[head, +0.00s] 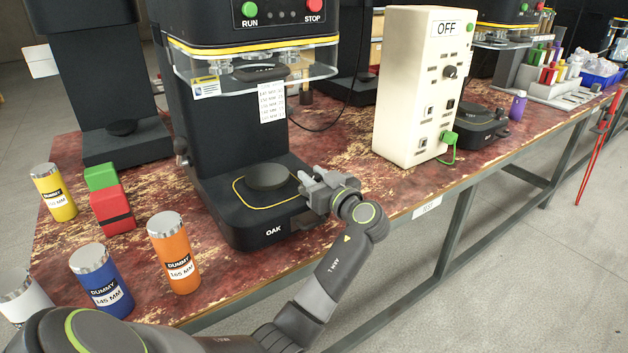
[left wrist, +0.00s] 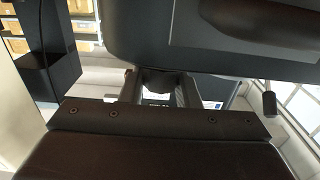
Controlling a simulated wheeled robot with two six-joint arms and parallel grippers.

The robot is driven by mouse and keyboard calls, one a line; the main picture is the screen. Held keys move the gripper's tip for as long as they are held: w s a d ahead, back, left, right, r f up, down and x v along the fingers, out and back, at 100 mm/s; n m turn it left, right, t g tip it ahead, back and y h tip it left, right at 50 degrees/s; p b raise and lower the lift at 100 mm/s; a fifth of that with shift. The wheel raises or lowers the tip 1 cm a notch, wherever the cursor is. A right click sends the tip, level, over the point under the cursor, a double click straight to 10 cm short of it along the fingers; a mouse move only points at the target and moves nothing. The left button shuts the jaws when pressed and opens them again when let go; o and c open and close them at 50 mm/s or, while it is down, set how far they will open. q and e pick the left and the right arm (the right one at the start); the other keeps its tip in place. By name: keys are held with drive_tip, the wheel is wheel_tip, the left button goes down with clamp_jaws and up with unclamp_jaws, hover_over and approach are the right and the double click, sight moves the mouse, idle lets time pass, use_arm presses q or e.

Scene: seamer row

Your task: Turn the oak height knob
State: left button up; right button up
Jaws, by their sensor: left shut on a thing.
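The oak seamer (head: 272,218) is a black machine labelled OAK, with a round plate (head: 267,177) on its base. My left gripper (head: 312,190) is at the right side of that base, shut on the oak height knob. The jaws hide most of the knob in the head view. In the left wrist view the dark knob (left wrist: 160,82) sits between my left gripper's fingers (left wrist: 160,92), under the machine's dark body (left wrist: 150,40). My right gripper is in neither view.
Orange (head: 174,255), blue (head: 101,280) and yellow (head: 54,194) dummy cans and a red and green block (head: 111,205) stand left of the machine. A cream box (head: 415,90) marked OFF stands to the right. The worn red table (head: 370,190) is clear between.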

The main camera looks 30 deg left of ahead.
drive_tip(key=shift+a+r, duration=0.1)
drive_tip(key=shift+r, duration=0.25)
use_arm(q)
drive_tip(key=o, duration=1)
drive_tip(key=shift+c, duration=0.2)
